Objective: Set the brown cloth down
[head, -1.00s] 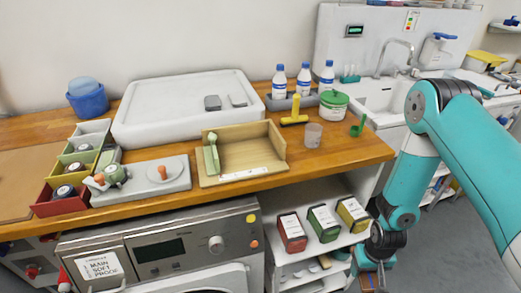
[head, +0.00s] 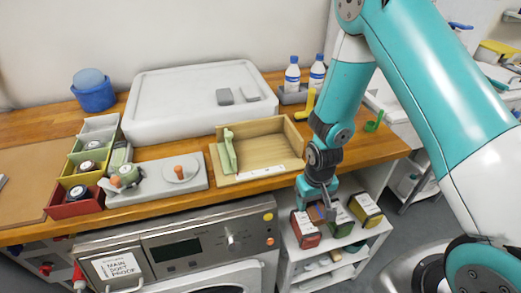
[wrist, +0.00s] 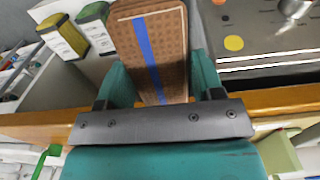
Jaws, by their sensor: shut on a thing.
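The brown cloth (wrist: 148,50) is a folded, checked pad with a blue stripe. It fills the upper middle of the wrist view, and a small brown part of it (head: 320,213) shows under the fingers in the head view. My gripper (head: 318,203) is shut on the cloth, its teal fingers on either side of it. It hangs in front of the worktop's edge, by the red and green boxes on the shelf unit. The cloth appears held clear of any surface.
A red box (head: 305,229), a green box (head: 339,219) and a yellow box (head: 365,210) stand on the white shelf unit (head: 360,238). A wooden tray (head: 268,156) sits on the worktop above. The washing machine (head: 190,247) is to the left.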

